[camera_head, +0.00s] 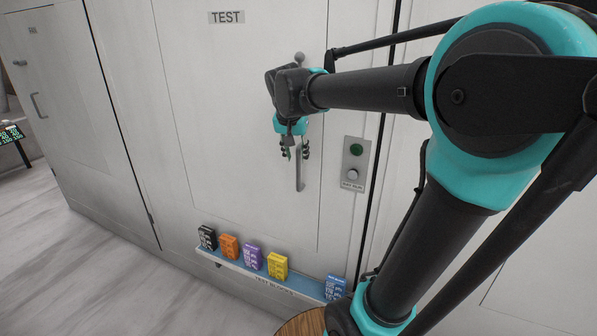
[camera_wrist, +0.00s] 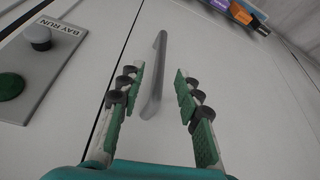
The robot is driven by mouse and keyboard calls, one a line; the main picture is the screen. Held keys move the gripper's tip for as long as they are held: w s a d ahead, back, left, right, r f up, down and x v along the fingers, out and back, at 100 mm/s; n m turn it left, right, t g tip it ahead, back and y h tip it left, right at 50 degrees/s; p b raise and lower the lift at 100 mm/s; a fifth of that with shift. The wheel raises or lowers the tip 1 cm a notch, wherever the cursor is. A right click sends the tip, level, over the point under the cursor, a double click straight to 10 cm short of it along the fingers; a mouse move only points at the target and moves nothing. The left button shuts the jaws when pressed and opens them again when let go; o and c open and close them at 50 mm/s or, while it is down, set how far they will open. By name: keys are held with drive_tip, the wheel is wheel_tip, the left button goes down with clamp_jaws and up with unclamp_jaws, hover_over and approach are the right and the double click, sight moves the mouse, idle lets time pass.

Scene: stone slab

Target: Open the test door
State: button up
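The test door (camera_head: 232,110) is a pale panel marked "TEST" at its top, and it looks closed. Its grey vertical bar handle (camera_head: 299,172) is partly hidden behind my gripper (camera_head: 295,151). In the wrist view the handle (camera_wrist: 154,75) runs up between the two fingers of my gripper (camera_wrist: 155,80). The fingers are apart, with green pads, and a gap shows on both sides of the handle. The handle is closer to the left finger. I cannot tell how far the fingertips are from the door's surface.
A control plate (camera_head: 354,165) with a green button and a grey knob is right of the door. A blue shelf (camera_head: 245,268) with several coloured blocks juts out low in front. Another door (camera_head: 65,110) is at the left. The floor at lower left is clear.

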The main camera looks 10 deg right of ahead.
sight(298, 167)
drive_tip(key=x, duration=0.8)
drive_tip(key=shift+w, duration=0.1)
drive_tip(key=shift+c, duration=0.5)
clamp_jaws()
